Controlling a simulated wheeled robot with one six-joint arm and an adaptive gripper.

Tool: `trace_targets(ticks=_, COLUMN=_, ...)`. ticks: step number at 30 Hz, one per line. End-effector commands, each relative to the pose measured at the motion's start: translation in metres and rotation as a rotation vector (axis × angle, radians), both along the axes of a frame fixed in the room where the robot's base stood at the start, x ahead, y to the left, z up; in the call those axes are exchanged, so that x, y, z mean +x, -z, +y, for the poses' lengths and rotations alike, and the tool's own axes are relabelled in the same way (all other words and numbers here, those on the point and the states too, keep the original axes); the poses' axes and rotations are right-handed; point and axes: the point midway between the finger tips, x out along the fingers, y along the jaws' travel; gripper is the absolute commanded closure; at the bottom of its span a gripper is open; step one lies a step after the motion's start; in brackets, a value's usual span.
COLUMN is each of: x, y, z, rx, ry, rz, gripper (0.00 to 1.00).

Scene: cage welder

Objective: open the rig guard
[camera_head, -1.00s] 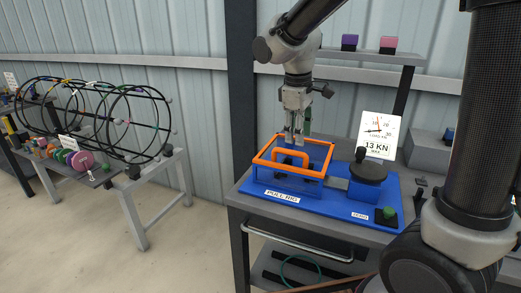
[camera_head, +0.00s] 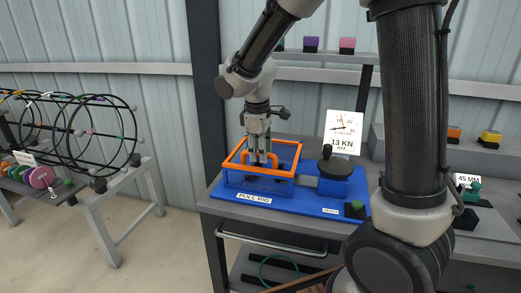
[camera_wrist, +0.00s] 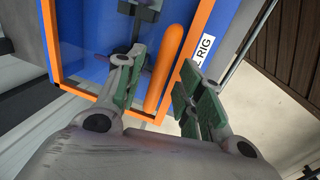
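The rig guard (camera_head: 266,172) is an orange frame lying flat over the blue pull rig (camera_head: 233,192), and it looks closed. An orange handle stands on it; in the wrist view the handle (camera_wrist: 165,68) runs as a bar between my fingers. My gripper (camera_head: 259,157) points down at the handle in the head view. In the wrist view my gripper (camera_wrist: 165,95) has green finger pads spread apart, one on each side of the handle, with gaps visible. In the head view the fingers partly hide the handle.
A dark round knob (camera_head: 335,167) stands on the rig's right, with a load dial sign (camera_head: 343,132) reading 13 KN behind it. A green button (camera_head: 355,207) sits at the base's front right. A wire cage rack (camera_head: 75,130) stands at left.

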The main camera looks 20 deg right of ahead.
Motion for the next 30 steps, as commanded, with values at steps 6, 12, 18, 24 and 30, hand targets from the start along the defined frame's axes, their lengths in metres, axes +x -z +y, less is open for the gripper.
trace_targets(ticks=6, x=0.000, y=0.000, z=0.000, rx=0.000, ry=0.000, rz=0.000, gripper=0.83)
trace_targets(ticks=12, x=0.000, y=0.000, z=0.000, rx=0.000, ry=0.000, rz=0.000, gripper=1.00)
trace_targets(ticks=18, x=0.001, y=-0.002, z=0.000, rx=0.003, ry=0.001, rz=0.004, gripper=1.00)
trace_targets(ticks=24, x=0.005, y=-0.013, z=-0.002, rx=0.034, ry=0.004, rz=0.046, gripper=1.00)
trace_targets(ticks=30, x=0.014, y=-0.038, z=-0.009, rx=0.105, ry=0.006, rz=0.147, gripper=1.00)
